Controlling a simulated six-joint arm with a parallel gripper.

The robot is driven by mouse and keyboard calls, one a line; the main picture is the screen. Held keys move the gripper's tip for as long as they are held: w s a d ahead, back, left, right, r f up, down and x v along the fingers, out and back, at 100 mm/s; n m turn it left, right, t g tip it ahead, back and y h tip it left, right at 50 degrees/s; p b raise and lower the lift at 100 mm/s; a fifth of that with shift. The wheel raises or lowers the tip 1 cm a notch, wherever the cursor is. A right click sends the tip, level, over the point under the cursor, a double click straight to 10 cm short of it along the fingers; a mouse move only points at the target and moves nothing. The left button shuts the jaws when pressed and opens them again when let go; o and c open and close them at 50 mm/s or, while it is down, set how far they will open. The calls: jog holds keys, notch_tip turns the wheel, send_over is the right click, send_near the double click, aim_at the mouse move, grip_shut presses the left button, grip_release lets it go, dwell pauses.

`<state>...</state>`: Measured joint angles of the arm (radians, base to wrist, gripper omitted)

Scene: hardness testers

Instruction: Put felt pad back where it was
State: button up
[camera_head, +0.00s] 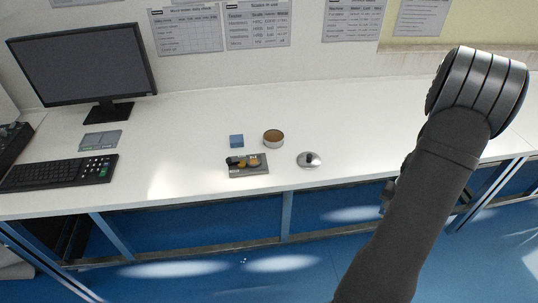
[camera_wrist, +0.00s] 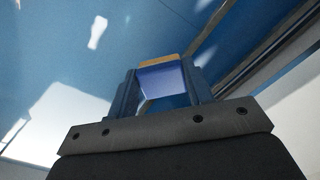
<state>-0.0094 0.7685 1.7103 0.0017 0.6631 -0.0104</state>
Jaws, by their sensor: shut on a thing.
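In the wrist view, my gripper (camera_wrist: 161,88) is shut on a small block-like piece with a blue-violet face and a tan edge, apparently the felt pad (camera_wrist: 162,79). The piece sits between the two blue-grey fingers, with blue floor behind it. In the head view my forearm hides most of the gripper and the held piece. Only a small part of the gripper (camera_head: 388,195) shows beside the arm, near the desk's front edge, right of the desk objects.
On the white desk (camera_head: 200,115) stand a blue block (camera_head: 236,141), an open round tin (camera_head: 273,139) with brown inside, a grey tray (camera_head: 236,172) with small parts, and a knobbed metal lid (camera_head: 309,161). A monitor (camera_head: 82,62) and keyboard (camera_head: 58,172) are left. Desk right of the lid is clear.

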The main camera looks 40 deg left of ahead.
jog(key=w+a+r+n, duration=0.3)
jog(key=w+a+r, duration=0.15)
jog(key=a, duration=0.55)
jog(key=w+a+r+n, duration=0.3)
jog(key=w+a+r, duration=0.15)
jog(key=a, duration=0.45)
jog(key=w+a+r+n, duration=0.3)
jog(key=w+a+r, duration=0.15)
jog(key=a, duration=0.55)
jog(key=a+f, duration=0.2)
jog(key=a, duration=0.2)
jog(key=a+f, duration=0.2)
jog(key=a, duration=0.2)
jog(key=a+f, duration=0.3)
jog(key=a, duration=0.1)
jog(key=shift+w+f, duration=0.1)
jog(key=shift+w, duration=0.05)
jog(key=shift+a+f, duration=0.2)
jog(key=shift+f, duration=1.95)
jog(key=shift+f, duration=0.2)
jog(key=o, duration=0.9)
jog(key=shift+o, duration=0.2)
jog(key=shift+r, duration=0.15)
